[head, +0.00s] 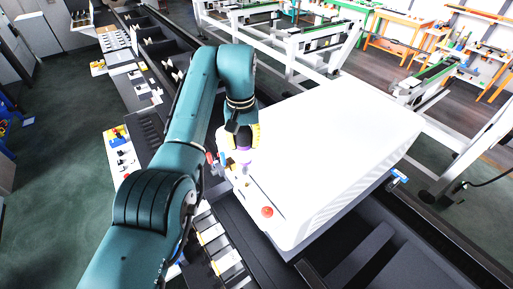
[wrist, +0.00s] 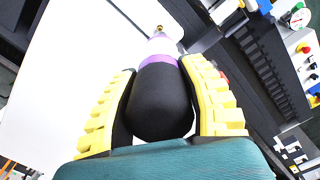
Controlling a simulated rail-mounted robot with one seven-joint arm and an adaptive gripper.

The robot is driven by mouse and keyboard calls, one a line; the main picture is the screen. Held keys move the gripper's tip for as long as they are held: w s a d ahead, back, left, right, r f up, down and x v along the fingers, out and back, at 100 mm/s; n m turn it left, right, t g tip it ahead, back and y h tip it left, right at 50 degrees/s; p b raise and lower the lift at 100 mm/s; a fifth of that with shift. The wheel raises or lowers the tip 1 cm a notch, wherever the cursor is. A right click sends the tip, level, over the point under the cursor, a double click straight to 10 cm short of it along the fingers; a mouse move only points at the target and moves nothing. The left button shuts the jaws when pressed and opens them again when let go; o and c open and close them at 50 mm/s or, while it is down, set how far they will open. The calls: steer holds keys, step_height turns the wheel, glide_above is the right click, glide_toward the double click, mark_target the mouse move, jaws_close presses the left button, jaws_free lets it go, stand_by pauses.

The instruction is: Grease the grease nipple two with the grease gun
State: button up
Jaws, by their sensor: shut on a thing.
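My gripper (wrist: 163,105) has yellow ribbed fingers and is shut on the grease gun (wrist: 163,100), with one finger on each side of it. The grease gun has a black rounded body, a purple band, a white front part and a small brass-coloured tip that points away from the wrist. In the head view my gripper (head: 246,138) is over the near left edge of a large white box-shaped unit (head: 340,130). The purple part of the gun (head: 244,157) shows just below the fingers. I cannot make out grease nipple two in either view.
A red button (head: 267,211) sits on the white unit's near side. Dark rails and trays with small parts (head: 220,245) run along its left. A white board with coloured parts (head: 120,150) lies further left. White frames and orange benches stand behind. Green floor is open at the left.

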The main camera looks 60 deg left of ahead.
mark_target(245, 156)
steer(key=shift+w+f, duration=0.1)
steer(key=shift+f, duration=2.65)
steer(key=shift+f, duration=0.7)
stand_by(0.7)
steer(key=shift+r, duration=0.35)
steer(key=shift+r, duration=2.5)
steer(key=shift+d, duration=0.15)
